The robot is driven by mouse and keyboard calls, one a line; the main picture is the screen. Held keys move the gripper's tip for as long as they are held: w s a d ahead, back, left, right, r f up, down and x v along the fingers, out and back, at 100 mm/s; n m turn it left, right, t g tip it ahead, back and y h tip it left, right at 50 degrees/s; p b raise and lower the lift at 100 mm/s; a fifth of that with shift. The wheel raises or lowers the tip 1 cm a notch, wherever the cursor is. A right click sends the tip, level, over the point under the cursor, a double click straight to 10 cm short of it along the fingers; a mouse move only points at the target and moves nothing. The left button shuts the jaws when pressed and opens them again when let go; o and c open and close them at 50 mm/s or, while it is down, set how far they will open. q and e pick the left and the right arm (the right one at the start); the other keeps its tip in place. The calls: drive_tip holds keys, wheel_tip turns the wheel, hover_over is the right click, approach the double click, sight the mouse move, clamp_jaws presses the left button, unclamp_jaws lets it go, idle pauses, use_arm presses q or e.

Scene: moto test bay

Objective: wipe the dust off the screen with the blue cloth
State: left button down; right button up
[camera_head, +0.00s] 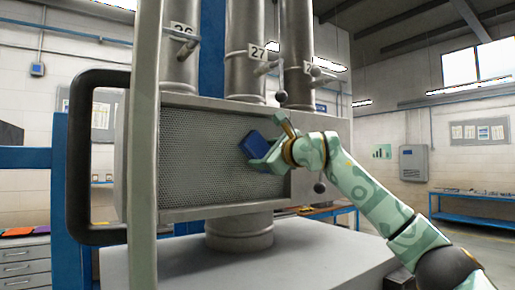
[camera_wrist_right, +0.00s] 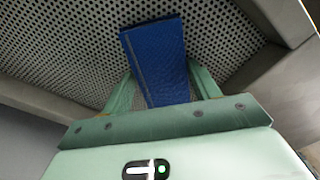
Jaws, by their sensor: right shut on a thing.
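The screen (camera_head: 205,150) is a grey perforated mesh panel set in a metal box; it also fills the upper part of the right wrist view (camera_wrist_right: 70,55). The blue cloth (camera_head: 255,146) is a folded pad at the right part of the screen. My right gripper (camera_head: 266,150) is shut on the cloth, which stands out between its two green fingers in the right wrist view (camera_wrist_right: 158,60). The cloth is close against the mesh; I cannot tell whether it touches. Dust cannot be made out clearly. My left gripper does not show.
The screen's metal frame (camera_wrist_right: 285,20) rises just right of the cloth in the right wrist view. A black looped handle (camera_head: 78,160) and a pale upright post (camera_head: 144,150) stand left. Metal pipes (camera_head: 246,50) with small levers rise above the box. A blue bench (camera_head: 470,230) is far right.

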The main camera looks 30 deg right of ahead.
sight(239, 162)
drive_tip(key=shift+d+f, duration=0.1)
drive_tip(key=shift+d, duration=0.15)
drive_tip(key=shift+s+a+f+b, duration=0.1)
drive_tip(key=shift+a+f+b, duration=0.3)
drive_tip(key=shift+a+b, duration=0.25)
drive_tip(key=shift+s+a+f+b, duration=0.1)
drive_tip(key=shift+a+f+b, duration=0.4)
drive_tip(key=shift+a, duration=0.2)
drive_tip(key=shift+a+f+b, duration=0.35)
drive_tip(key=shift+a+b, duration=0.25)
drive_tip(key=shift+a, duration=0.05)
drive_tip(key=shift+s+a+b, duration=0.2)
drive_tip(key=shift+a+b, duration=0.35)
drive_tip(key=shift+a, duration=2.15)
drive_tip(key=shift+s+a+b, duration=0.15)
drive_tip(key=shift+a+b, duration=0.4)
drive_tip(key=shift+a, duration=2.1)
drive_tip(key=shift+w+d, duration=0.1)
drive_tip(key=shift+d, duration=1.9)
drive_tip(key=shift+w+d+p, duration=0.2)
drive_tip(key=shift+d+p, duration=0.6)
drive_tip(key=shift+d, duration=1.05)
drive_tip(key=shift+d+r+p, duration=0.1)
drive_tip(key=shift+d+p, duration=0.2)
drive_tip(key=shift+d, duration=0.15)
drive_tip(key=d+p, duration=0.2)
drive_tip(key=d, duration=0.4)
drive_tip(key=shift+w, duration=0.25)
drive_tip(key=shift+a, duration=0.1)
